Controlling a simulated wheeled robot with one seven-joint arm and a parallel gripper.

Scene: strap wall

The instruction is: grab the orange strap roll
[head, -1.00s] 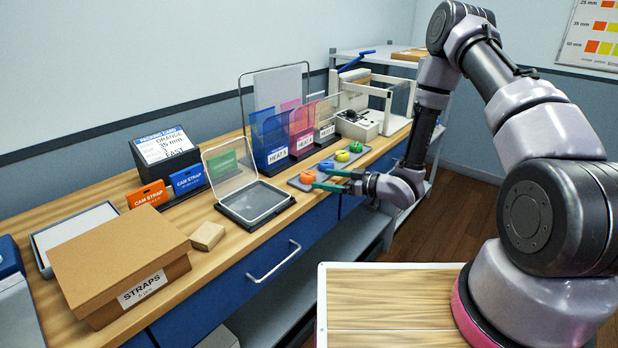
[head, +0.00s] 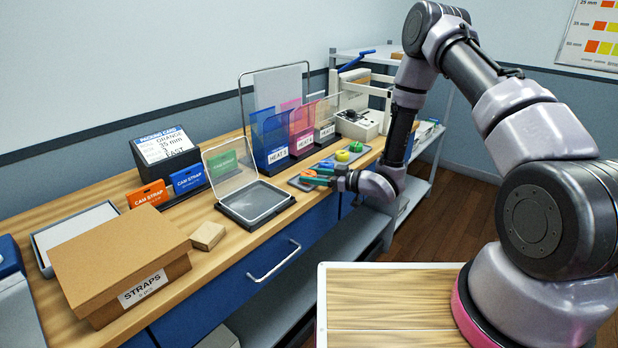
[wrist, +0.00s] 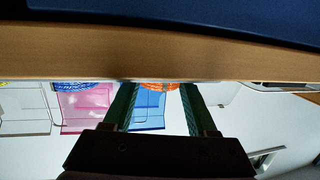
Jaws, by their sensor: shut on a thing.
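The orange strap roll (head: 308,174) sits at the near left end of the grey tray of rolls on the bench, partly hidden by my green fingers in the head view. My gripper (head: 316,176) reaches in from the right and is shut on it. In the wrist view, the orange roll (wrist: 160,87) shows between the two green fingers of my gripper (wrist: 158,92). I cannot tell whether the roll is lifted off the tray.
Blue (head: 326,164), green (head: 342,155) and yellow (head: 355,147) rolls stand close by on the same tray. Behind it are clear holders, including a blue one (head: 270,140). An open clear-lidded case (head: 258,202) lies to the left, and a STRAPS box (head: 115,255) farther left.

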